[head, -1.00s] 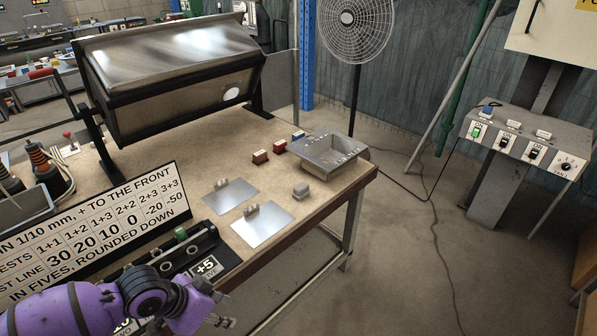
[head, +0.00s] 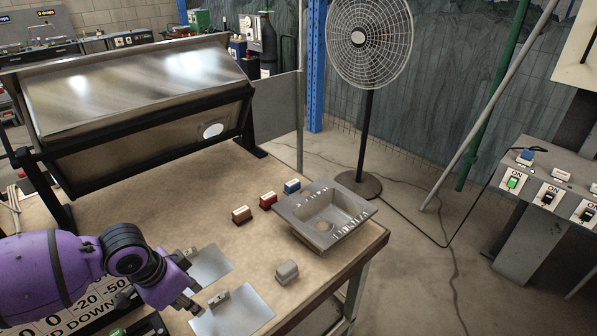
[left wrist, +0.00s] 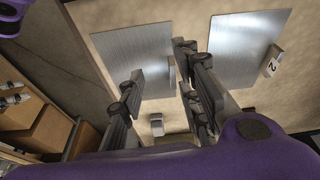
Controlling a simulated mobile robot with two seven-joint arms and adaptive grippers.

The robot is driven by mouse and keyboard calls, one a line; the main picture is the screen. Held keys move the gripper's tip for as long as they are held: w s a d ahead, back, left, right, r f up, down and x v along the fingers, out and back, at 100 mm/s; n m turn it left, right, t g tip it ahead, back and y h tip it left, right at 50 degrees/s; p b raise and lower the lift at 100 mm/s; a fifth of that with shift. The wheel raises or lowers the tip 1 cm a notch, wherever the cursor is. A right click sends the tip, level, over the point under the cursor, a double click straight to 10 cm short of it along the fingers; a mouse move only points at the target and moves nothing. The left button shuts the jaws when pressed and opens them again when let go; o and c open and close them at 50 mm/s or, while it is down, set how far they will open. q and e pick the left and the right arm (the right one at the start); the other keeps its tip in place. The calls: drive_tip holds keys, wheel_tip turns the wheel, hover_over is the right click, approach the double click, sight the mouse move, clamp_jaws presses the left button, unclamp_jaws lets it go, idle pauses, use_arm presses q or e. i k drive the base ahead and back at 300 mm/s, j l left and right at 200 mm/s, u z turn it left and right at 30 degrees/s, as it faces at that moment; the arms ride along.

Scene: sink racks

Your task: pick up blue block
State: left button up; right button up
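The blue block (head: 292,186) sits on the brown bench top, just behind the left back corner of a metal sink-shaped tray (head: 283,211). It is the farthest of a short row, with a red block (head: 268,200) and a brown block (head: 241,215) nearer. My left gripper (head: 193,303) is low over the metal plates, well to the near left of the blue block. The left wrist view shows its fingers (left wrist: 160,62) spread apart with nothing between them. The blue block is not visible in that view. My right gripper is not in view.
Two flat metal plates (head: 214,263) (head: 240,320) with small upright tags lie near the gripper. A grey block (head: 287,272) stands in front of the tray. A large tilted panel (head: 140,85) on a black frame rises at the back left. Bench between plates and row is clear.

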sight(294, 185)
drive_tip(key=i+l, duration=0.2)
drive_tip(key=i, duration=0.25)
drive_tip(key=i+l, duration=0.2)
drive_tip(key=i, duration=0.25)
drive_tip(key=i+l, duration=0.2)
drive_tip(key=i, duration=0.3)
drive_tip(key=i+l+z, duration=0.15)
drive_tip(key=i+j, duration=0.05)
drive_tip(key=i, duration=0.05)
